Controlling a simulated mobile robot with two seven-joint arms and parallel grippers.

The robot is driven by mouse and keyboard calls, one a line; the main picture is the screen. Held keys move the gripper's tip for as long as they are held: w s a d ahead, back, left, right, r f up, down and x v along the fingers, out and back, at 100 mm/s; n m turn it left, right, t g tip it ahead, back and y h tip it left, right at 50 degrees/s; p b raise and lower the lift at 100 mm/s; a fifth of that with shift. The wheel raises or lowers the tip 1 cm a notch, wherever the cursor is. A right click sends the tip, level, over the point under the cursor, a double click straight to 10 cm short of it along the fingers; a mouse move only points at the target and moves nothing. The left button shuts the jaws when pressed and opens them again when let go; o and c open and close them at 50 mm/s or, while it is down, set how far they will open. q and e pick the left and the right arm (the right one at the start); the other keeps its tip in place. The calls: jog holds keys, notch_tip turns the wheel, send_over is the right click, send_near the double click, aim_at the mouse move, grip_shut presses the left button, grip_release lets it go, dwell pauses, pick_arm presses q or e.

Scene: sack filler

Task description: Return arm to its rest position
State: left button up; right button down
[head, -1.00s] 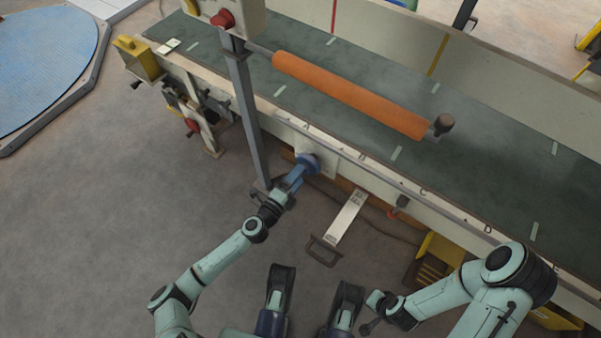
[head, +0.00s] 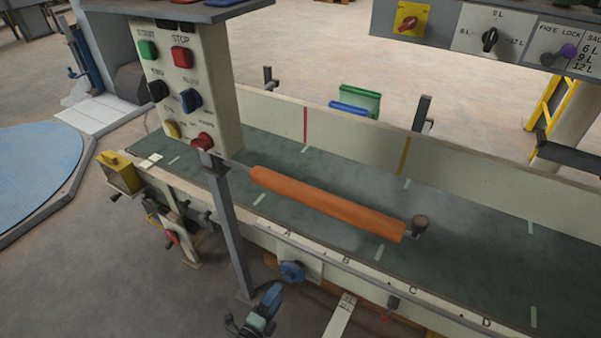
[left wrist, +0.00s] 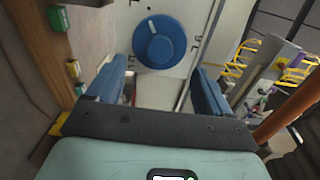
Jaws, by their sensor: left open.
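My left gripper (head: 270,298) is at the bottom of the head view, in front of the conveyor's side panel. It is open and empty, just short of a round blue knob (head: 291,271) on a pale plate. In the left wrist view the two blue fingers of the left gripper (left wrist: 158,72) stand wide apart. The blue knob (left wrist: 159,42) lies ahead between their directions, with a visible gap to the fingers. My right gripper is in neither current view.
The conveyor bed (head: 330,215) runs across the view with an orange roller (head: 325,203) above it. A grey post (head: 230,230) carries a control box (head: 192,90) left of the knob. A pedal plate (head: 340,318) lies below. Open floor (head: 130,270) is at left.

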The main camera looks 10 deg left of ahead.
pick_arm(q)
jog(key=shift+d, duration=0.1)
jog(key=s+d+r+m+g+h+p, duration=0.35)
jog(key=s+d+m+g+p, duration=0.3)
jog(key=s+d+m, duration=0.5)
jog(key=s+d+r+m+g+h+p, duration=0.35)
jog(key=s+d+m+g+p, duration=0.3)
jog(key=s+d+m, duration=0.5)
jog(key=s+a+r+m+g+y+p, duration=0.2)
jog(key=s+a+m+g+y+p, duration=0.2)
jog(key=s+a+m+p, duration=0.55)
jog(key=a+r+m+g+y+p, duration=0.1)
jog(key=a+r+m+y+p, duration=0.3)
jog(key=a+m, duration=0.7)
notch_tip(320, 180, up, 2)
jog(key=shift+w+m+y+p, duration=0.15)
jog(key=shift+m+y+p, duration=0.15)
jog(key=shift+m+y, duration=0.7)
pick_arm(e)
jog(key=s+a+r+g, duration=0.1)
jog(key=s+a+r, duration=0.1)
jog(key=r, duration=0.7)
jog(key=s+a+r+y, duration=0.1)
jog(key=s+a+r, duration=0.1)
jog(key=r, duration=0.8)
jog(key=s+a+r+n+g, duration=0.1)
jog(key=s+a+r, duration=0.1)
jog(key=r, duration=0.7)
jog(key=shift+s+r+g+y, duration=0.3)
jog(key=shift+y, duration=0.1)
